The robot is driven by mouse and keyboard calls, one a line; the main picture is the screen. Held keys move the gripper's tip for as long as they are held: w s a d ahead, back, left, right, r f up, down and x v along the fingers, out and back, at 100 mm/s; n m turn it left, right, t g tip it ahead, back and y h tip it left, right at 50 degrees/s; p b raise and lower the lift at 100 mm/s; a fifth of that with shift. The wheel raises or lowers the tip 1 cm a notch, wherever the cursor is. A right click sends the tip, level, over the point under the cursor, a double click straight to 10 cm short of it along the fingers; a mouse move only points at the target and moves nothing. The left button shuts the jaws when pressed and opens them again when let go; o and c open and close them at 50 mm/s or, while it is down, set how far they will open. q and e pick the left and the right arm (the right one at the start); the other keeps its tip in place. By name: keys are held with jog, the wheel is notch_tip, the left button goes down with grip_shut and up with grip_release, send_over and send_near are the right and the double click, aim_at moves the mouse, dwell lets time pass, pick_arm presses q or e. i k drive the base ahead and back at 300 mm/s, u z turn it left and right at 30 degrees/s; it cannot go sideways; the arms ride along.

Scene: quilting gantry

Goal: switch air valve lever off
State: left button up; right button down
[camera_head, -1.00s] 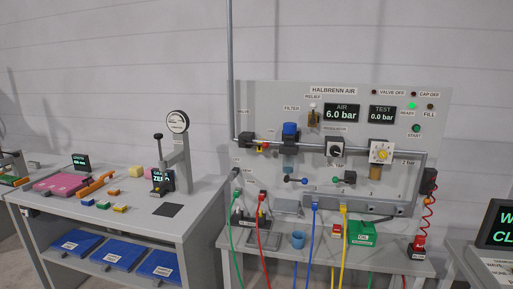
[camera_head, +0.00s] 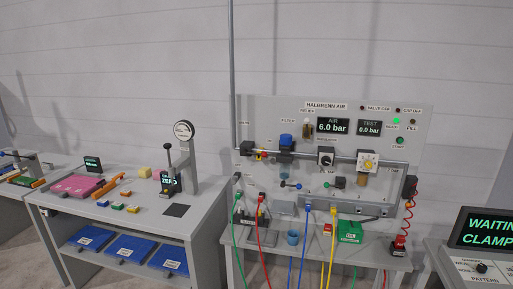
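The air valve (camera_head: 262,155) sits at the left end of the grey pipe on the Halbrenn Air panel (camera_head: 416,120), beside the VALVE label. The AIR display (camera_head: 333,126) reads 6.0 bar and the TEST display (camera_head: 369,127) reads 0.0 bar. Neither of my grippers is in view.
The panel stands on a grey bench with coloured hoses hanging in front, a blue cup (camera_head: 293,238) and a green box (camera_head: 349,231). A workbench (camera_head: 203,222) with a gauge press stands left. A screen (camera_head: 487,231) stands at the right front.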

aim_at(264, 154)
jog(key=u, duration=0.2)
jog(key=i, duration=0.25)
jog(key=u, duration=0.9)
jog(key=i, duration=0.7)
jog(key=u, duration=0.45)
jog(key=i, duration=0.75)
jog(key=z, duration=0.2)
